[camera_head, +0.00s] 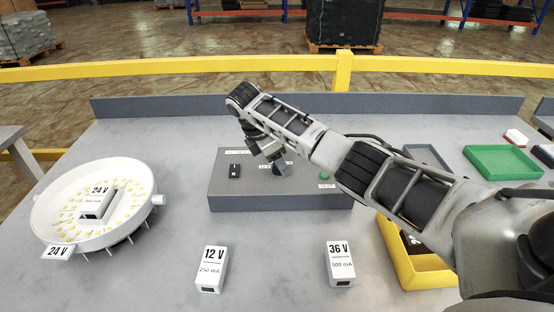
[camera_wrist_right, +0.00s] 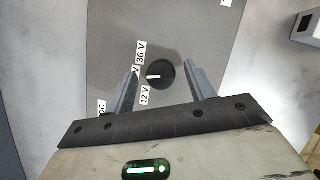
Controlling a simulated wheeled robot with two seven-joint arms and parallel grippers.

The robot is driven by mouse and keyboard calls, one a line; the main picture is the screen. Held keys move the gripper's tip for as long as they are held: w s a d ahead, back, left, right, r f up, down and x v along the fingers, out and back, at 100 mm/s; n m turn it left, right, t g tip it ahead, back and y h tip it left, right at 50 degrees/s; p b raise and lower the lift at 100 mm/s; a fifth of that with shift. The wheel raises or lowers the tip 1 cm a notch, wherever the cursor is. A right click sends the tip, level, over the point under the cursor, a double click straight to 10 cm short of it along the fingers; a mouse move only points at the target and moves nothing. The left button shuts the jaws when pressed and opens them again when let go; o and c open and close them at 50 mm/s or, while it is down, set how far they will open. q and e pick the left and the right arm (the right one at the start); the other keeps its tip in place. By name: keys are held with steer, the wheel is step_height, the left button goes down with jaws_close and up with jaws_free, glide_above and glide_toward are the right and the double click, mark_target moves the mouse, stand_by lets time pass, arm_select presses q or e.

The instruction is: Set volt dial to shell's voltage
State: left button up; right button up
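The white round shell (camera_head: 147,207) sits at the left of the table with a 24 V tag (camera_head: 57,252) on its rim. The grey control box (camera_head: 280,203) is in the middle. My right gripper (camera_head: 279,163) is over the box, hiding most of the dial in the head view. In the right wrist view the gripper (camera_wrist_right: 163,66) is open, fingers on either side of the round black volt dial (camera_wrist_right: 166,72), with gaps visible. The dial's white mark points left, between the 12 V and 36 V labels, toward a label partly hidden by a finger. My left gripper is out of view.
A 24 V block (camera_head: 95,206) rests in the shell. A 12 V block (camera_head: 211,270) and a 36 V block (camera_head: 340,264) stand in front of the box. A yellow bin (camera_head: 412,274) and green tray (camera_head: 502,162) are at the right. A black switch (camera_head: 234,170) is on the box.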

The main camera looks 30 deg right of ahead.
steer(key=v, duration=1.6)
steer(key=shift+f, duration=0.1)
